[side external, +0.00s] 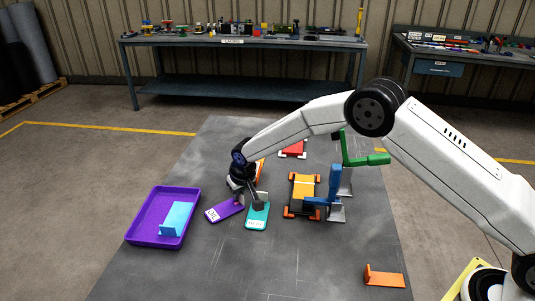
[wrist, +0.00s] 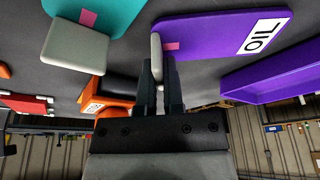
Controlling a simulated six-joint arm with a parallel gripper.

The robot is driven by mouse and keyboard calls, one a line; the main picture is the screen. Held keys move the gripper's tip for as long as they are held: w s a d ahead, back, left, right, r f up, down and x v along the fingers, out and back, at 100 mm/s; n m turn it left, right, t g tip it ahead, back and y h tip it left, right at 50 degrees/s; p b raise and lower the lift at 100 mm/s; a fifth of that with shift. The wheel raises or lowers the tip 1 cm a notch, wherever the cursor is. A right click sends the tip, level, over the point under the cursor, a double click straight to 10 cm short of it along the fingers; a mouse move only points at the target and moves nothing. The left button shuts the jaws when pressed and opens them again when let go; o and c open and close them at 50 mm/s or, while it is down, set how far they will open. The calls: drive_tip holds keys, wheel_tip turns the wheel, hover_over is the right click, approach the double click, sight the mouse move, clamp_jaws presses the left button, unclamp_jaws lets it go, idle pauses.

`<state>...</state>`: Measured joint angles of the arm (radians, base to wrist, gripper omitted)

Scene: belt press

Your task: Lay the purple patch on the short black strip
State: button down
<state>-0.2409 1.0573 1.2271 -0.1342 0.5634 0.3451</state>
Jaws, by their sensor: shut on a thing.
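The purple patch (side external: 226,209) is a flat rounded plate with a white "OIL" label. It also shows in the wrist view (wrist: 215,30), with a small pink square and a thin pale upright tab. My gripper (side external: 240,190) is shut on that tab (wrist: 156,50), above the patch's inner end. I cannot tell whether the patch touches the table. A black strip (wrist: 120,86) with an orange labelled end shows in the wrist view; my arm largely hides that orange fixture (side external: 261,171) in the side view. Another black strip (side external: 303,209) lies between orange end blocks to the right.
A teal plate (side external: 257,215) with a grey tab lies close to the purple patch. A purple tray (side external: 137,232) at left holds a cyan angled piece (side external: 176,219). A blue press (side external: 335,190) and green arm (side external: 365,160) stand at right. An orange angled piece (side external: 385,279) lies front right.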

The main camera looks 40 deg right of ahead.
drive_tip(key=c, duration=0.7)
unclamp_jaws()
drive_tip(key=shift+f, duration=0.1)
drive_tip(key=shift+c, duration=0.2)
drive_tip(key=v, duration=1.2)
drive_tip(key=s+d, duration=0.4)
drive_tip(key=s, duration=0.5)
drive_tip(key=s+d, duration=0.5)
drive_tip(key=s, duration=0.5)
drive_tip(key=s+d+g, duration=0.1)
drive_tip(key=s+d, duration=0.3)
drive_tip(key=s, duration=0.5)
drive_tip(key=shift+s+d, duration=0.3)
drive_tip(key=shift+s, duration=0.05)
